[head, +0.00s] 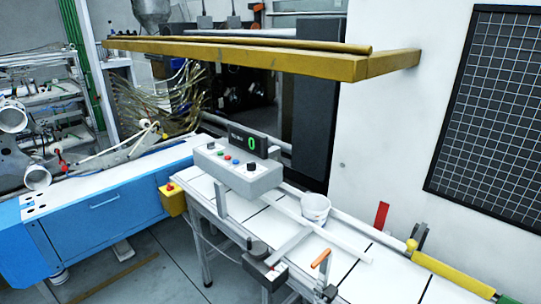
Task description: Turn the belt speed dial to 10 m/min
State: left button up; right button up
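A grey control box (238,172) stands on the conveyor. A dark display (249,144) behind the box shows a green 0. Neither of my grippers is in view.
The pale conveyor (345,262) runs to the lower right, with a white bucket (315,208) on it. A yellow box with a red button (172,197) hangs beside a blue cabinet (105,212). A yellow beam (270,57) spans overhead. Floor in front is mostly clear.

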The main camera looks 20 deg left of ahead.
aim_at(250, 167)
jog(key=i+j+z, duration=0.2)
jog(key=j, duration=0.3)
jog(key=j+z, duration=0.2)
jog(key=j, duration=0.35)
jog(key=i+j, duration=0.1)
jog(key=j, duration=0.45)
jog(key=j+z, duration=0.1)
jog(key=j, duration=0.45)
jog(key=i, duration=0.05)
